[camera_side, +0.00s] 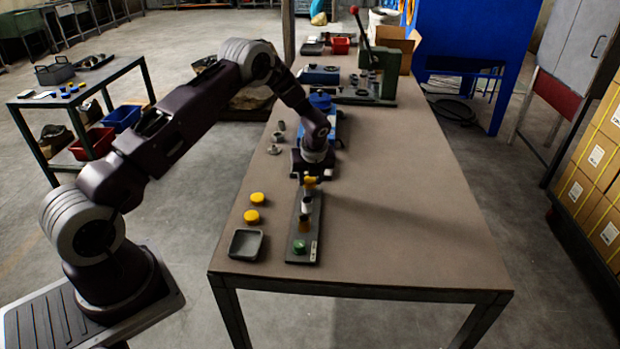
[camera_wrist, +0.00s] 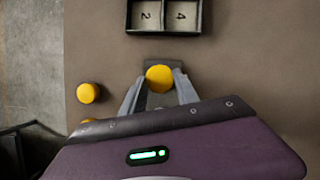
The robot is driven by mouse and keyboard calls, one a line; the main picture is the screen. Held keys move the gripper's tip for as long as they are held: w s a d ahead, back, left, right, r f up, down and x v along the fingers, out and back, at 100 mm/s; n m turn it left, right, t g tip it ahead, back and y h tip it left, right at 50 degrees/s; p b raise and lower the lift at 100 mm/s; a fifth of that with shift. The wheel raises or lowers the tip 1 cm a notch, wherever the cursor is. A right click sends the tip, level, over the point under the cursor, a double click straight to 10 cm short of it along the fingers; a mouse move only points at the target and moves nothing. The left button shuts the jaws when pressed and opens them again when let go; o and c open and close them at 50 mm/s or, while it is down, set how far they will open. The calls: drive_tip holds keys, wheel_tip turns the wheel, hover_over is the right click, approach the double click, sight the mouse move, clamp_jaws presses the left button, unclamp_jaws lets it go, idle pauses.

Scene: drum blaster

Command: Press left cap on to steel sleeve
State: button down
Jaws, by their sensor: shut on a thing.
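My gripper (camera_side: 310,178) is shut on a yellow cap (camera_wrist: 159,77), with one finger on either side of it. The cap also shows in the side view (camera_side: 311,180), over the far end of a narrow dark fixture board (camera_side: 291,234). A small upright part with a pale band (camera_side: 306,201) stands just below the held cap in the picture; I cannot tell whether it is the steel sleeve or whether the cap touches it. An orange-brown part and a green knob (camera_side: 299,246) are nearer on the board. Two more yellow caps (camera_side: 257,199) (camera_side: 251,216) lie left of the board.
A grey square tray (camera_side: 247,244) lies near the table's front left corner. Small metal parts (camera_side: 274,149) lie left of my gripper. A compartment box marked 2 and 4 (camera_wrist: 165,31) is ahead in the wrist view. The table's right side (camera_side: 420,210) is clear.

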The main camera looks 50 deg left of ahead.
drive_tip(key=shift+f, duration=0.3)
idle(0.5)
drive_tip(key=c, duration=0.8)
unclamp_jaws()
drive_tip(key=shift+c, duration=0.2)
drive_tip(key=c, duration=0.3)
drive_tip(key=shift+r, duration=0.1)
drive_tip(key=shift+r, duration=2.4)
